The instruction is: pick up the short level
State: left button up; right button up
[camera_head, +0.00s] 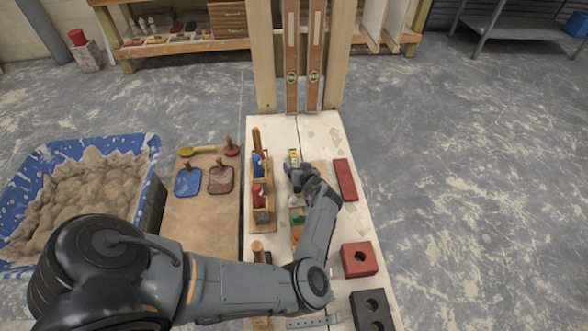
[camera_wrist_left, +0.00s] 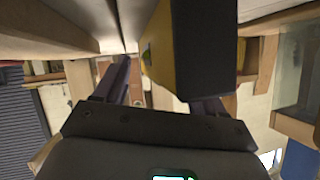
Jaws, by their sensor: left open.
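The short level (camera_head: 294,155) is yellow and lies on the pale bench top, just beyond my left gripper in the head view. In the left wrist view its yellow side and broad dark face (camera_wrist_left: 203,50) loom large, with a green vial showing at the left edge. My left gripper (camera_head: 295,165) points at the level, and its jaws are open. In the wrist view the level shows between the two fingers, nearer the right one. I cannot tell whether a finger touches it. My right gripper is in neither view.
A wooden rack (camera_head: 261,217) with blue- and red-handled tools stands left of the gripper. A red brick (camera_head: 345,179), a red block with a hole (camera_head: 359,270) and a dark block (camera_head: 362,322) lie to the right. Two long levels (camera_head: 291,45) stand upright behind. A blue tub (camera_head: 148,147) holds mortar.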

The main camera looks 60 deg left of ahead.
pick_arm(q)
jog(key=shift+a+f, duration=0.15)
jog(key=shift+a, duration=0.15)
jog(key=shift+d, duration=0.25)
jog(key=shift+d+f, duration=0.1)
jog(key=shift+d, duration=0.1)
jog(key=shift+c, duration=1)
jog(key=shift+a, duration=0.15)
grip_shut()
